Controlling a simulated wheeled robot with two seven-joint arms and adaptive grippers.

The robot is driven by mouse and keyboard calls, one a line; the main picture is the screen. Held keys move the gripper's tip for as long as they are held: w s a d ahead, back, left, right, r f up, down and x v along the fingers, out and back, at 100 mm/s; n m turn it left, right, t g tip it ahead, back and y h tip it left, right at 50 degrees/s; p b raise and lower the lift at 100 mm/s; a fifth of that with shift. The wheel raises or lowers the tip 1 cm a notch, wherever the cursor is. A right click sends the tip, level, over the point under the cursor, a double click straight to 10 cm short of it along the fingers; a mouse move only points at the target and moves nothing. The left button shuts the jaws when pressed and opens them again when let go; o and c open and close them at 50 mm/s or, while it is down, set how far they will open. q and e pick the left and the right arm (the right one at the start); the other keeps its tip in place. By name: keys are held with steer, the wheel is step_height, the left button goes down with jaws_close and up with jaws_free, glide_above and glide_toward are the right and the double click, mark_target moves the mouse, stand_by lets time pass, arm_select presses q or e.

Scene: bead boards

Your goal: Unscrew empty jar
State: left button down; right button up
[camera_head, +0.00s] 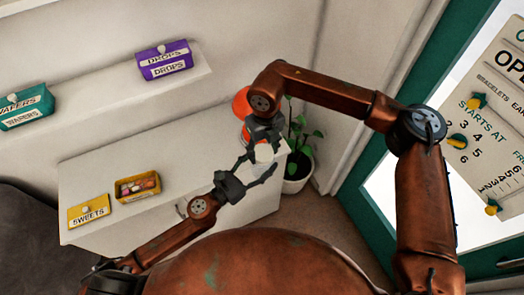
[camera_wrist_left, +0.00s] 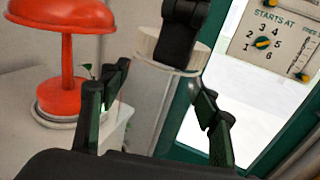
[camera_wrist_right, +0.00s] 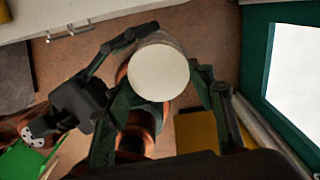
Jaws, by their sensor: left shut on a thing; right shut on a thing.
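The clear, see-through jar (camera_wrist_left: 150,105) stands between my left gripper's fingers, and I see nothing inside it. Its pale round lid (camera_wrist_left: 172,52) is at its top; the lid's white top faces the right wrist view (camera_wrist_right: 158,72). In the head view the lid (camera_head: 264,152) is partly covered by my right gripper (camera_head: 262,143), which comes from above and is shut on it. My left gripper (camera_head: 258,172) comes from the lower left and is shut on the jar body. I cannot tell whether lid and jar are apart.
A white cabinet (camera_head: 120,165) lies below, with a yellow sweets box (camera_head: 88,212) and an open box of sweets (camera_head: 138,187). A red lamp (camera_wrist_left: 62,95) stands close by the jar. A potted plant (camera_head: 298,165) is at the cabinet's right. A purple drops box (camera_head: 165,60) is on the shelf.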

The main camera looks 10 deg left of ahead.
arm_select(q)
steer(key=shift+w+a+r, duration=0.1)
steer(key=shift+w+a, duration=0.05)
arm_select(e)
steer(key=n, duration=0.4)
steer(key=shift+d, duration=0.1)
steer(key=n, duration=0.4)
steer(key=shift+w, duration=0.1)
steer(key=n, duration=0.4)
steer(key=shift+w, duration=0.1)
steer(key=n, duration=0.3)
steer(key=shift+w+n, duration=0.15)
steer(key=shift+n, duration=0.15)
steer(key=n, duration=0.8)
steer(key=shift+w+a, duration=0.1)
steer(key=shift+a, duration=0.1)
steer(key=n, duration=0.6)
steer(key=shift+a+n, duration=0.2)
steer(key=shift+n, duration=0.2)
steer(key=shift+d, duration=0.1)
